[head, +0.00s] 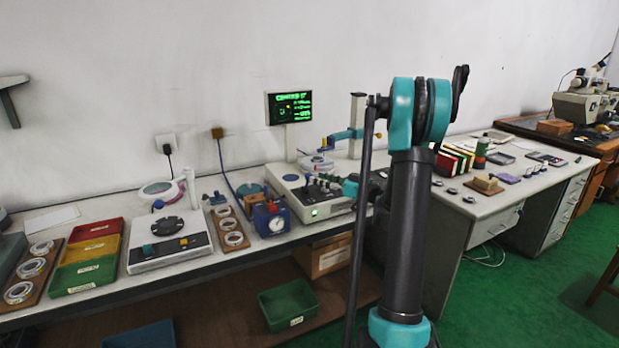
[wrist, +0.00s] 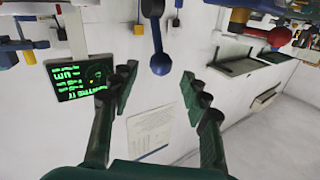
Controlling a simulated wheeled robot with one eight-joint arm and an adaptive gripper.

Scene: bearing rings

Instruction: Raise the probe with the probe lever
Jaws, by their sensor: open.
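A dark lever with a blue ball end (wrist: 160,62) shows at the top middle of the wrist view, pointing down toward the gap between my fingers. I cannot tell for certain that it is the probe lever. My gripper (wrist: 158,90) is open and empty, one finger on each side of that gap; the ball appears apart from both fingers. The probe itself is not clearly made out.
A green-lit display (head: 289,107) stands behind the machine and also shows in the wrist view (wrist: 80,78). A blue dial gauge (head: 271,219), ring racks (head: 231,232) and coloured trays (head: 86,272) stand to the left. A red ball knob (wrist: 278,37) shows upper right.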

